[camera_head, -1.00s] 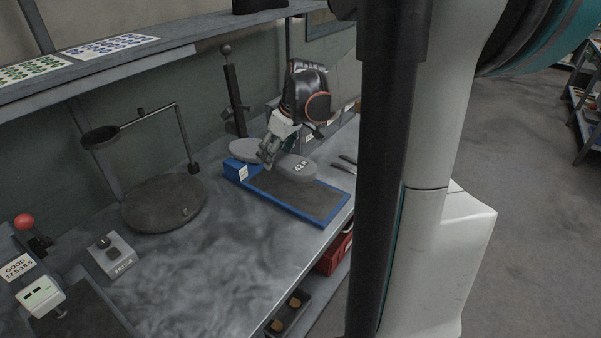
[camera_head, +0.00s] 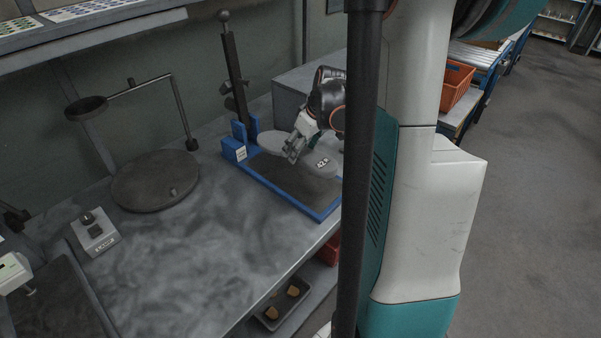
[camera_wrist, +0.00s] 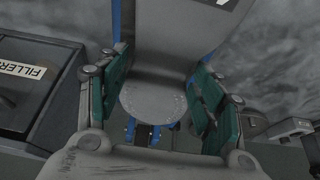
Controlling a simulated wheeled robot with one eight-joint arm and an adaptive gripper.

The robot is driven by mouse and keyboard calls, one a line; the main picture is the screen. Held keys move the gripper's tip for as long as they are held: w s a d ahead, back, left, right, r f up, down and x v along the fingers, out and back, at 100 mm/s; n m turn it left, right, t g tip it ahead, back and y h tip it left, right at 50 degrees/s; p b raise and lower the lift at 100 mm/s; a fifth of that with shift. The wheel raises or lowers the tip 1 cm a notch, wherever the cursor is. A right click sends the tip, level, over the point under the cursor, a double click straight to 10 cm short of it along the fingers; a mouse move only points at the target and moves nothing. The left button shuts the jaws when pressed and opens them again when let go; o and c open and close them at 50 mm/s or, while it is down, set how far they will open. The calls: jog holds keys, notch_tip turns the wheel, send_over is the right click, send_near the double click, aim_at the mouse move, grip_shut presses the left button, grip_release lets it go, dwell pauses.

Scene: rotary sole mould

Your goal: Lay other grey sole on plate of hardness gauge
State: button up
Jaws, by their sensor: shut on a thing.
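A grey sole with a white size label shows in the head view (camera_head: 322,171). My gripper (camera_head: 292,153) is shut on it across its narrow middle. The wrist view shows the same sole (camera_wrist: 172,62) between the two green-padded fingers, with its rounded end toward my wrist. It is over the right part of a blue-edged base (camera_head: 285,203) with a dark top; I cannot tell if they touch. A cream device with a small display (camera_head: 12,272) stands beside a dark plate (camera_head: 55,306), both cut by the left edge. I cannot tell for sure which device is the hardness gauge.
A dark post (camera_head: 236,75) rises at the base's back left. A round dark plate (camera_head: 150,192) with a bent arm and a small grey box (camera_head: 95,234) stand to the left. A grey box (camera_head: 292,90) is behind my gripper. The bench front-middle is clear.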

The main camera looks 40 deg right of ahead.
aim_at(297, 174)
notch_tip(297, 174, down, 8)
jog(key=shift+f+b, duration=0.1)
jog(key=shift+b, duration=1.1)
jog(key=shift+f, duration=0.1)
jog(key=o, duration=1.2)
jog(key=p+v, duration=0.4)
jog(key=v, duration=0.8)
jog(key=shift+w, duration=0.1)
